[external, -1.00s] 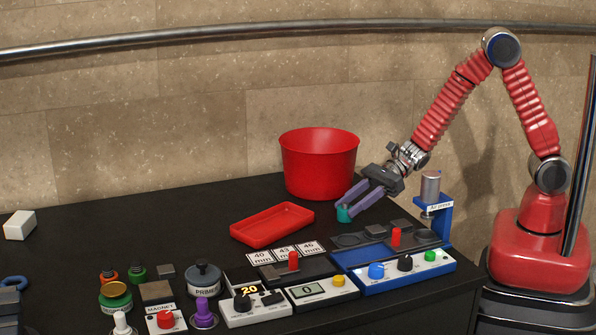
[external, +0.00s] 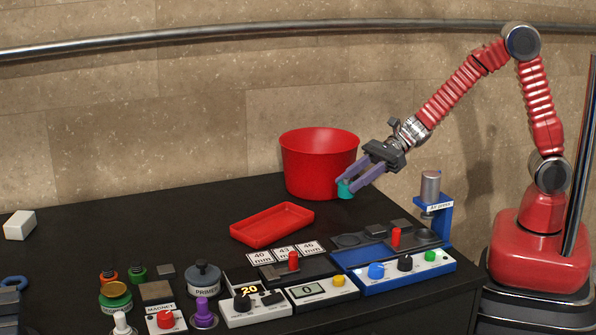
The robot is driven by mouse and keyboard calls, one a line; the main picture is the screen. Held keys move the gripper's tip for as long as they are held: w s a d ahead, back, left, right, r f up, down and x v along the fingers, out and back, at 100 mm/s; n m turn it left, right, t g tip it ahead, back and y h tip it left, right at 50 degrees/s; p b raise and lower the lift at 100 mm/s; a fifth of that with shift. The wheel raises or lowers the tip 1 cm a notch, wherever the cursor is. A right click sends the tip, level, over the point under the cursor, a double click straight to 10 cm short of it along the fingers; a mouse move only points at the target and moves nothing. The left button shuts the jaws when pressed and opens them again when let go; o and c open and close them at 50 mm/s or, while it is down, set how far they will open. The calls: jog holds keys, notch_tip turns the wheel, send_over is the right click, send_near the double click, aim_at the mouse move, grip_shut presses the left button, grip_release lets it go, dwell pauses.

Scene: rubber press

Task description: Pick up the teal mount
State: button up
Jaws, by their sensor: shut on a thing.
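The teal mount (external: 344,190) is a small teal piece between the purple fingertips of my gripper (external: 350,184). My gripper is shut on it and holds it above the black table, in front of the right side of the red bucket. The fingers hide part of the mount.
The red bucket (external: 318,165) stands just behind and left of my gripper. A red tray (external: 272,226) lies to the front left. The blue press (external: 432,208) stands to the right. Control boxes and jars line the front edge. The table's left middle is clear.

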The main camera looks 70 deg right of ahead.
jog(key=shift+r, duration=1.45)
jog(key=shift+d, duration=0.1)
